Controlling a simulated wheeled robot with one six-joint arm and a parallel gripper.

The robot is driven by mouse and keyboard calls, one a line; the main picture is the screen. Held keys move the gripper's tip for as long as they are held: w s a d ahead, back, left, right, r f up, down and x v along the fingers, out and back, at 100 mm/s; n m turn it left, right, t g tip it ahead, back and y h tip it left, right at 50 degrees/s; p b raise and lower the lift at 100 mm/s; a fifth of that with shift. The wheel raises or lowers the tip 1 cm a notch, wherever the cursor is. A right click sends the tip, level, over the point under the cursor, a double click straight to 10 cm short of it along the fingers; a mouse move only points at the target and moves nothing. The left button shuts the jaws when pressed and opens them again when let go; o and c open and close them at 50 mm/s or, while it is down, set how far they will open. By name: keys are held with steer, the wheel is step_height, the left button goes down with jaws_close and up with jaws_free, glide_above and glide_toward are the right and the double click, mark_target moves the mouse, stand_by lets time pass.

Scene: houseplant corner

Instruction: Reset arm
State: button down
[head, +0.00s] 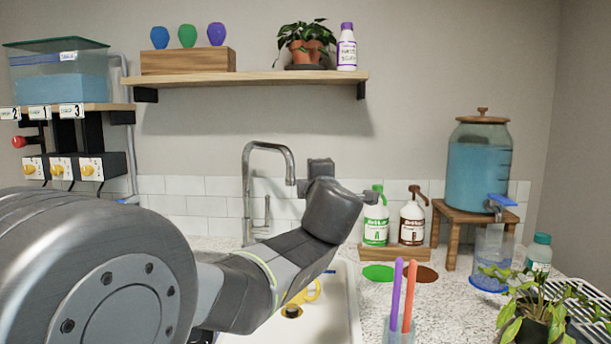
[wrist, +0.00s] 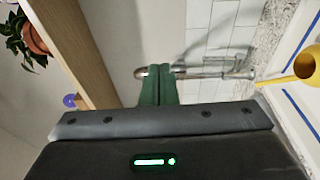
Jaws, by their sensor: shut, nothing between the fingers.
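My gripper (wrist: 159,72) is shut and empty; its two fingers lie together in the wrist view. In the head view my arm reaches from the lower left over the sink (head: 345,325), its end raised in front of the tiled wall. The fingers cannot be made out clearly there. The metal faucet (head: 247,195) stands just left of my arm's end; it also shows beyond the fingertips in the wrist view (wrist: 215,70).
A yellow object (head: 312,291) lies in the sink, partly hidden by my arm. Green (head: 376,222) and brown-labelled (head: 412,224) pump bottles stand right of my arm's end. The shelf (head: 250,78) runs above. Purple and orange sticks (head: 396,300) stand upright at the front.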

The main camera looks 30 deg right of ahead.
mark_target(287, 173)
steer(key=shift+w, duration=0.1)
stand_by(0.3)
steer(key=w+a+b, duration=0.4)
steer(key=w+a, duration=0.2)
steer(key=w, duration=0.2)
steer(key=d, duration=0.4)
steer(key=shift+w+d+f+p, duration=0.1)
steer(key=shift+w+f+p, duration=0.2)
steer(key=shift+p, duration=0.05)
